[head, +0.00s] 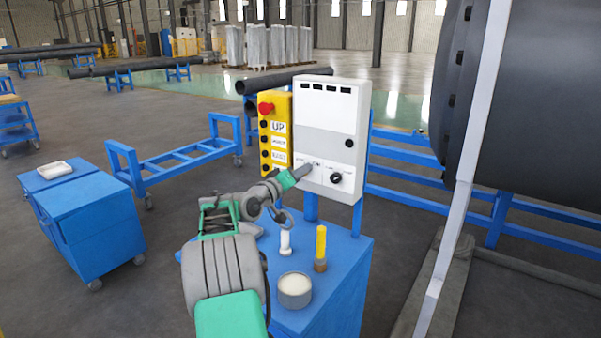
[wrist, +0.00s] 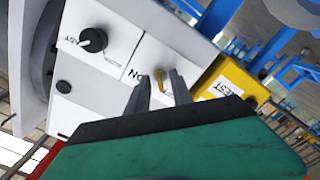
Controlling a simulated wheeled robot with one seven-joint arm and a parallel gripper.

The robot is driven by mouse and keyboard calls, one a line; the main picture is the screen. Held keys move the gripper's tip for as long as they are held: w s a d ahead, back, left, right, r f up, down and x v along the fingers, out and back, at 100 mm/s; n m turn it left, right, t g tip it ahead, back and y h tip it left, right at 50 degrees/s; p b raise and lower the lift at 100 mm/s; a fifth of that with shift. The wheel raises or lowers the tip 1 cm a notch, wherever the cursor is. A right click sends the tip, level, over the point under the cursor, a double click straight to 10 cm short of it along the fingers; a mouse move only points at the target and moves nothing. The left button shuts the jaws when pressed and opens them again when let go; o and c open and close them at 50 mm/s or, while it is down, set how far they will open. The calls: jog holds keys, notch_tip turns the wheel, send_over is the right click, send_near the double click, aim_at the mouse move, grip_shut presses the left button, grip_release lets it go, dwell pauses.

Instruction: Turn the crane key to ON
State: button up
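The white control box (head: 325,105) stands upright on a post behind the blue cabinet. My gripper (head: 306,168) reaches the lower left of the box in the head view and covers the key there. In the wrist view my gripper (wrist: 160,84) has its two grey fingers apart, with the key between or just beyond the tips. I see gaps beside the key; contact is not clear.
A black knob (head: 336,178) sits right of the key. A yellow button panel (head: 275,130) with a red button stands left of the box. The blue cabinet top (head: 335,250) holds a round tin (head: 294,291), a yellow-handled tool (head: 321,245) and a white item (head: 285,242).

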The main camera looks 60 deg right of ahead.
jog(key=shift+c, duration=0.4)
grip_shut()
jog(key=shift+f+m+b, duration=0.2)
jog(key=shift+m+b, duration=0.1)
jog(key=shift+b, duration=0.45)
jog(key=m+b, duration=1.7)
jog(key=b, duration=0.1)
jog(key=shift+r+b, duration=0.1)
jog(key=shift+b, duration=0.2)
jog(key=shift+a, duration=0.1)
